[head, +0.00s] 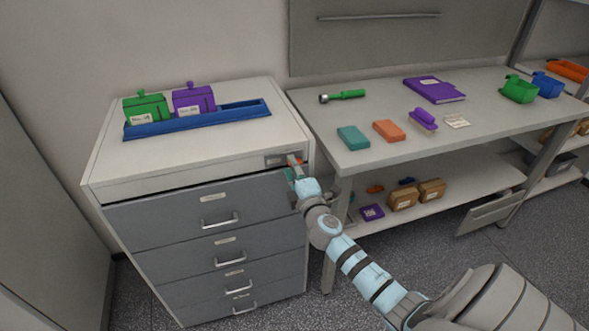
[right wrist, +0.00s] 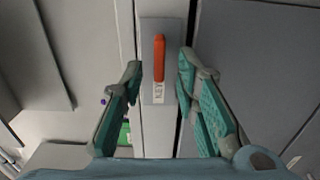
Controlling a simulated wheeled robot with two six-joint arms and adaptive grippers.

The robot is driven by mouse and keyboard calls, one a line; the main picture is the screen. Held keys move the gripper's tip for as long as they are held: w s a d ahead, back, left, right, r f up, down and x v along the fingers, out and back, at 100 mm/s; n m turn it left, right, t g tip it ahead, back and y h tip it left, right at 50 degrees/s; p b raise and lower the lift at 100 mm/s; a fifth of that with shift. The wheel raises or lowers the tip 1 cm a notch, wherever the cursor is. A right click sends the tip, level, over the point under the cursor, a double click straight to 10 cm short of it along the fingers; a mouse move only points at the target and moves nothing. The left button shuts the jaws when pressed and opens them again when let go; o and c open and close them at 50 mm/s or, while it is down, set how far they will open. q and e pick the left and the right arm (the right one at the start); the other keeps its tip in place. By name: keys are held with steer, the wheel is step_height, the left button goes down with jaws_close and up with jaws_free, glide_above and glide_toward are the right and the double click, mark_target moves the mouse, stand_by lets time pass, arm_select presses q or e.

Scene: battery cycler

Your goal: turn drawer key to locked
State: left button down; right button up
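The drawer key shows in the right wrist view as an orange-red bar (right wrist: 159,58) on a grey plate with a white label. In the head view its plate (head: 276,160) is at the upper right front corner of the grey drawer cabinet (head: 150,213). My right gripper (right wrist: 159,68) is open, with one teal finger on each side of the key and gaps between. In the head view the right gripper (head: 294,172) is at the plate and partly hides the key. Whether the key is locked cannot be told. My left gripper is not in view.
The cabinet top holds a blue rack (head: 190,121) with green and purple boxes. A workbench (head: 375,182) stands close on the right, with a green flashlight (head: 347,95) and small blocks on it. Its legs and lower shelf are near my right arm. The cabinet drawers look shut.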

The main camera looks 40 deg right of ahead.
steer(key=v, duration=1.2)
steer(key=s+d+f+m+g+y, duration=0.1)
steer(key=s+f+m+g, duration=0.25)
steer(key=f, duration=1.05)
steer(key=s+f+m+g+y, duration=0.1)
steer(key=s+f+m+g, duration=0.3)
steer(key=f, duration=1)
steer(key=s+a+f+m+g+y, duration=0.1)
steer(key=s+a+f+m+g, duration=0.1)
steer(key=s+f, duration=0.4)
steer(key=s+a+f+m+g+y, duration=0.1)
steer(key=s+a+f, duration=0.4)
steer(key=s, duration=0.9)
steer(key=s+a+f+m+g+y, duration=0.1)
steer(key=s+a+f+m+g, duration=0.2)
steer(key=s+f+g, duration=0.2)
steer(key=s+f, duration=0.3)
steer(key=s, duration=0.2)
steer(key=shift+s+a+m, duration=0.25)
steer(key=shift+s+m, duration=0.05)
steer(key=shift+m, duration=0.05)
